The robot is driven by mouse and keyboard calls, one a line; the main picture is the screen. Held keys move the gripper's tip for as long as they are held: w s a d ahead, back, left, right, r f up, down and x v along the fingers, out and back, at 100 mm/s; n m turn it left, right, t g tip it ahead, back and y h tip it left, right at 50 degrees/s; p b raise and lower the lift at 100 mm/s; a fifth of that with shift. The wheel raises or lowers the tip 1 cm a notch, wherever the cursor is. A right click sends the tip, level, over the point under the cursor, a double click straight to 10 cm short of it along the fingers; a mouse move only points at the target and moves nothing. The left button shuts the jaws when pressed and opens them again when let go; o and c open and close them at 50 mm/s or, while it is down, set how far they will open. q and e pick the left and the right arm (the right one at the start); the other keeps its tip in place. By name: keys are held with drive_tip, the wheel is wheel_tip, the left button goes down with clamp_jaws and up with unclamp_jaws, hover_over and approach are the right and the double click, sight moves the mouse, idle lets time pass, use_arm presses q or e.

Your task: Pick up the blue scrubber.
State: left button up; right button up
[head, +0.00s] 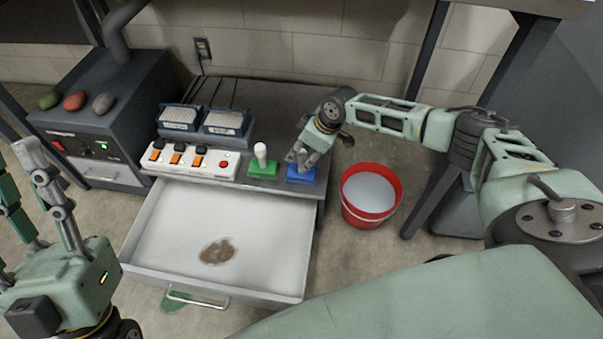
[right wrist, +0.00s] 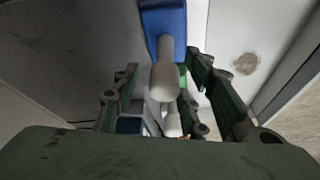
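The blue scrubber (head: 301,175) sits on the grey top at the front right corner, beside the green scrubber (head: 263,170) with its upright white handle. My right gripper (head: 300,158) is over the blue scrubber and hides most of its handle in the head view. In the right wrist view, the blue scrubber's block (right wrist: 164,20) and pale handle show between the fingers (right wrist: 160,85), which are spread with gaps on both sides. My left gripper (head: 20,168) is at the left edge, open and empty, away from the scrubbers.
An open white drawer (head: 170,225) with a brown patch juts out below. A red bucket (head: 371,195) stands on the floor to the right. A white switch strip (head: 190,160) and two blue-edged boxes (head: 222,122) are left of the scrubbers. A dark machine (head: 110,125) stands at the left.

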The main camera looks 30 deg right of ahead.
clamp_jaws()
idle(0.4)
